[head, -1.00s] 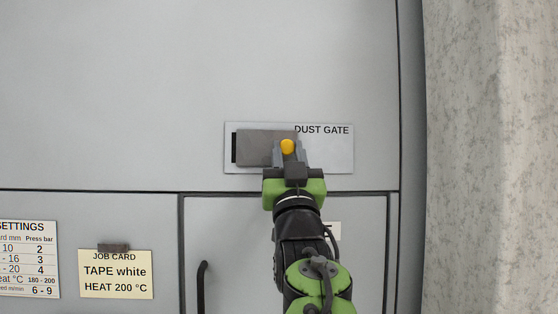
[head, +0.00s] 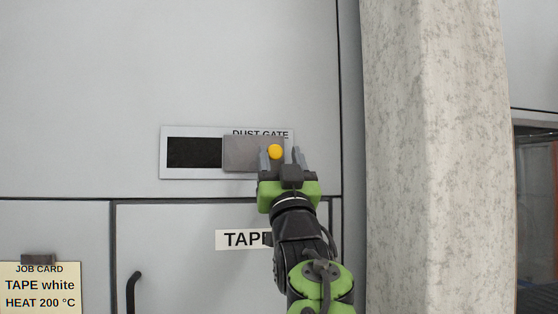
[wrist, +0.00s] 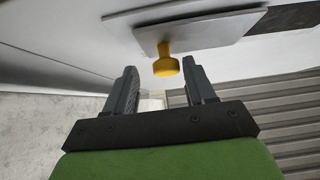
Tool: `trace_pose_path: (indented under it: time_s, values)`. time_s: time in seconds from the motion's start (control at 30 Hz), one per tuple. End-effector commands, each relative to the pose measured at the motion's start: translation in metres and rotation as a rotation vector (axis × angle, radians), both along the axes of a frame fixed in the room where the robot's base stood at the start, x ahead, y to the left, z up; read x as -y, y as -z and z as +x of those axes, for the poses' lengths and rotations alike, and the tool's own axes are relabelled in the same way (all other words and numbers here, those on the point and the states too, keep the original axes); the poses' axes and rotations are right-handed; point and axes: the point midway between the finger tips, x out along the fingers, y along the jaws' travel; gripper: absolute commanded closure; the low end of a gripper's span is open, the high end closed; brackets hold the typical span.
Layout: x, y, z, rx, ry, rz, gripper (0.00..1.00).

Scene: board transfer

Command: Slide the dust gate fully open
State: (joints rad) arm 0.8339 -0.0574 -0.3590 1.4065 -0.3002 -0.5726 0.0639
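The dust gate is a grey sliding plate (head: 240,153) on a pale labelled panel (head: 197,175) in the cabinet face. The plate sits toward the right of the panel, and a dark opening (head: 195,153) shows to its left. A yellow knob (head: 275,152) stands out from the plate; it also shows in the wrist view (wrist: 166,62). My gripper (head: 281,156) is at the knob. In the wrist view its fingers (wrist: 162,82) are spread apart, with the knob just beyond and between the tips and a gap on each side.
A concrete pillar (head: 432,150) stands to the right of the cabinet. Below the gate are a TAPE label (head: 238,240), partly hidden by my arm, and a black door handle (head: 132,292). A job card (head: 40,290) hangs at the lower left.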

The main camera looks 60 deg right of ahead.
Motion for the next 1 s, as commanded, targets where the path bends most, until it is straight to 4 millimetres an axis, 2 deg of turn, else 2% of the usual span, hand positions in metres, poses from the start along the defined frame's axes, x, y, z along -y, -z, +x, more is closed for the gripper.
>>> trace_pose_path:
  time_s: [0.17,0.27,0.5,0.7,0.83,1.0]
  values:
    - [-0.002,0.002,0.000,0.000,-0.003,0.000,0.45]
    - [-0.009,0.013,-0.007,0.001,-0.003,-0.001,0.45]
    - [-0.044,0.064,-0.038,0.003,-0.005,0.000,0.45]
    - [-0.071,0.099,-0.062,0.002,-0.003,-0.001,0.45]
    - [-0.081,0.111,-0.071,0.001,-0.002,0.000,0.45]
    - [-0.084,0.113,-0.074,0.000,-0.001,0.000,0.45]
